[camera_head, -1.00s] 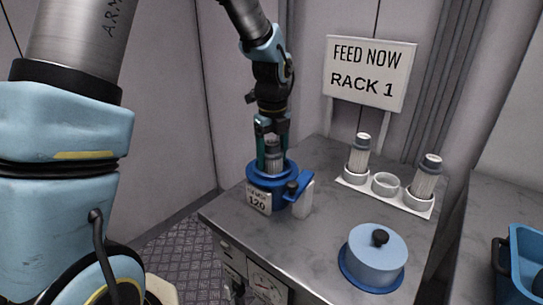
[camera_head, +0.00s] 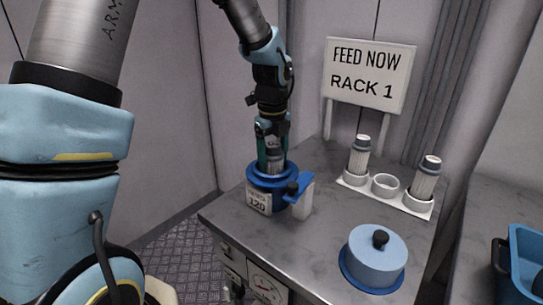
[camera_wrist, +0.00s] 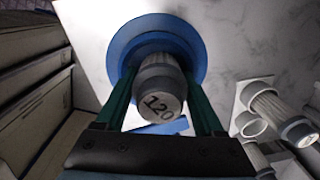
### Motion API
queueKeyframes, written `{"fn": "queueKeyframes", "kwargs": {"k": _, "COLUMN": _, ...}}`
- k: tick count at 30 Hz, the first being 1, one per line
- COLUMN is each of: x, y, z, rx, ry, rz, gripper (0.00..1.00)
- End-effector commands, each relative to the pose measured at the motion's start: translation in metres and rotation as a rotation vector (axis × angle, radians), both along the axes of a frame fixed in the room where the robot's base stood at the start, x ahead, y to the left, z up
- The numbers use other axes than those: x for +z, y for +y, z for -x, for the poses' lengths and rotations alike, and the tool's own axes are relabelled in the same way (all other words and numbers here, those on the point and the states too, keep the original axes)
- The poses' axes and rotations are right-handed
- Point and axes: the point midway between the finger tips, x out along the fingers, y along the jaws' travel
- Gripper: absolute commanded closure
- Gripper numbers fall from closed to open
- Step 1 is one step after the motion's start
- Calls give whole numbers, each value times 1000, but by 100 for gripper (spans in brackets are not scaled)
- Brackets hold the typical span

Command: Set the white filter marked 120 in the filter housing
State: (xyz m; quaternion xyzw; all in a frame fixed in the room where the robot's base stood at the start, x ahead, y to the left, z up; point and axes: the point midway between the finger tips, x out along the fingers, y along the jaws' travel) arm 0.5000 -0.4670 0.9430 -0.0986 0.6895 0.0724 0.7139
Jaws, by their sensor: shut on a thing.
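My gripper (camera_head: 272,155) is shut on the white filter marked 120 (camera_wrist: 160,95), gripping it by its grey-capped end. The filter (camera_head: 275,158) points down at the blue filter housing (camera_head: 272,170), which carries a label reading 120. In the wrist view the filter's lower part lies over the middle of the housing (camera_wrist: 120,45); how deep it reaches inside is hidden. My gripper's two green fingers (camera_wrist: 162,108) stand on either side of the filter.
A blue lid with a black knob (camera_head: 376,257) lies at the counter's front right. A white rack (camera_head: 412,205) at the back right holds two other filters and one empty ring. A sign reading "FEED NOW RACK 1" (camera_head: 368,75) stands behind. A blue bin (camera_head: 525,265) is at the far right.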

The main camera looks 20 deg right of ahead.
Motion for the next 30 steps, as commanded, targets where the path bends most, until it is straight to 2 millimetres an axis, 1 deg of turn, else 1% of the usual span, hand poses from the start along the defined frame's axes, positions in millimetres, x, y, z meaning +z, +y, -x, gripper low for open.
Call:
{"fn": "queueKeyframes", "kwargs": {"k": 1, "x": -33, "y": 12, "z": 6, "rx": 7, "ry": 34, "rz": -35, "gripper": 88}}
{"fn": "queueKeyframes", "kwargs": {"k": 11, "x": -33, "y": 12, "z": 6, "rx": 8, "ry": 33, "rz": -35, "gripper": 88}}
{"fn": "queueKeyframes", "kwargs": {"k": 12, "x": -33, "y": 12, "z": 6, "rx": 8, "ry": 33, "rz": -35, "gripper": 28}}
{"fn": "queueKeyframes", "kwargs": {"k": 18, "x": -33, "y": 12, "z": 6, "rx": 9, "ry": 32, "rz": -34, "gripper": 5}}
{"fn": "queueKeyframes", "kwargs": {"k": 20, "x": -30, "y": 12, "z": 6, "rx": 9, "ry": 31, "rz": -33, "gripper": 0}}
{"fn": "queueKeyframes", "kwargs": {"k": 23, "x": -20, "y": 12, "z": 5, "rx": 9, "ry": 27, "rz": -30, "gripper": 0}}
{"fn": "queueKeyframes", "kwargs": {"k": 26, "x": -2, "y": 13, "z": 6, "rx": 10, "ry": 21, "rz": -25, "gripper": 0}}
{"fn": "queueKeyframes", "kwargs": {"k": 30, "x": 33, "y": 13, "z": 7, "rx": 10, "ry": 11, "rz": -15, "gripper": 0}}
